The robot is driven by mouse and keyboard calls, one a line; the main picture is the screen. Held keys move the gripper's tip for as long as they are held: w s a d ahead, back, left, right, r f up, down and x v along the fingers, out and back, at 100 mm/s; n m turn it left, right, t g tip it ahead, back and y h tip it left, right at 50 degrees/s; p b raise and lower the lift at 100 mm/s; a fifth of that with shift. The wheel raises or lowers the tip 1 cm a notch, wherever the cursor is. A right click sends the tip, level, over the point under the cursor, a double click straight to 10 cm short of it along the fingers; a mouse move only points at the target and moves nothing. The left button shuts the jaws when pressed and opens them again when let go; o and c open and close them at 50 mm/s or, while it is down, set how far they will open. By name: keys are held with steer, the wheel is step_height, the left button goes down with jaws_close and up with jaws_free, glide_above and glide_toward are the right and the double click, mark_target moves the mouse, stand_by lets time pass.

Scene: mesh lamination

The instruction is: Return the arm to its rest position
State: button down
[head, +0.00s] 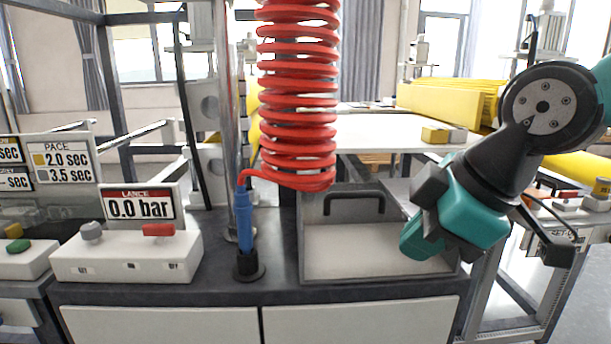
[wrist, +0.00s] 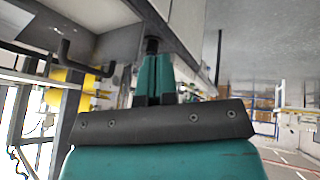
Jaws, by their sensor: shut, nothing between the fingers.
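My gripper (head: 421,240) hangs at the right in the head view, at the right edge of the open grey bin (head: 312,235) on the workbench. My arm comes in from the right edge, bends at a dark round joint and slopes down to the left to the gripper. In the wrist view my gripper (wrist: 154,75) shows its teal fingers pressed together with nothing between them. The fingertips look close to a dark edge there; I cannot tell whether they touch it.
A blue lance (head: 244,220) stands upright in a black holder below a coiled red hose (head: 298,95). A white control box (head: 127,256) with a "0.0 bar" display (head: 140,205) stands to the left. Yellow rolls (head: 450,98) and a white table (head: 375,128) lie behind.

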steer(key=s+f+m+g, duration=0.4)
steer(key=s+f+m, duration=0.3)
steer(key=s, duration=0.4)
step_height(320, 180, up, 14)
steer(key=p, duration=1.4)
steer(key=shift+w+d, duration=0.15)
steer(key=shift+w, duration=0.1)
steer(key=shift+f, duration=0.1)
